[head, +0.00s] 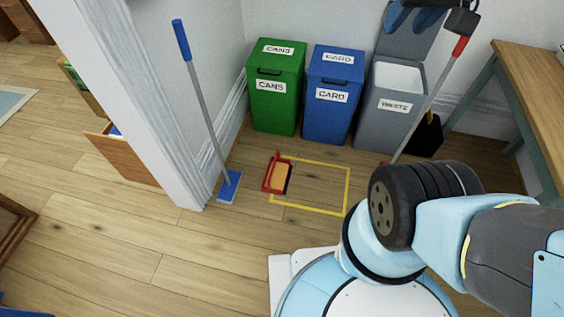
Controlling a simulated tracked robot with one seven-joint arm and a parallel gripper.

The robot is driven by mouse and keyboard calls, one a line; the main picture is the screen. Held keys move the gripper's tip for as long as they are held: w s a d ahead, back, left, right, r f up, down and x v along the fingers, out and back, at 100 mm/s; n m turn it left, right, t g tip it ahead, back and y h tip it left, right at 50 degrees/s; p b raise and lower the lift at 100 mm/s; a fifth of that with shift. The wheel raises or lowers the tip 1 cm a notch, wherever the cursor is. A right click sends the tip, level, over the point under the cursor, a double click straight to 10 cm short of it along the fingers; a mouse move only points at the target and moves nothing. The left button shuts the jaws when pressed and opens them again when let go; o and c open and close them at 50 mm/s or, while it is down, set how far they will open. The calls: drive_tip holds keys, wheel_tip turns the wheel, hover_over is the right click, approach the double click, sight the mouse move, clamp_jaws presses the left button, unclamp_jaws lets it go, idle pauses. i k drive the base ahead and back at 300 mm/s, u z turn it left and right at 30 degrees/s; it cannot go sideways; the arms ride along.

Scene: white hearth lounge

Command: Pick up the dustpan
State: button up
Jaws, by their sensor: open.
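A small red piece with a tan inner face, which looks like the dustpan (273,177), lies on the wooden floor. It is at the left side of a yellow taped outline (348,190), overlapping its left edge. It appears tilted, and its handle is hard to make out. Nothing is touching it from above. My arm rises from my base at the lower right and runs out of the right edge. My gripper is outside the picture, so its place relative to the dustpan does not show.
A blue mop (229,187) leans on the white wall end at left. Green (275,105), blue (330,115) and grey (388,120) bins stand behind. A red-gripped pole (430,96) and a black item (428,138) stand near a table (535,90).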

sight(276, 179)
drive_tip(key=u, duration=0.2)
drive_tip(key=i, duration=0.9)
drive_tip(key=z, duration=0.1)
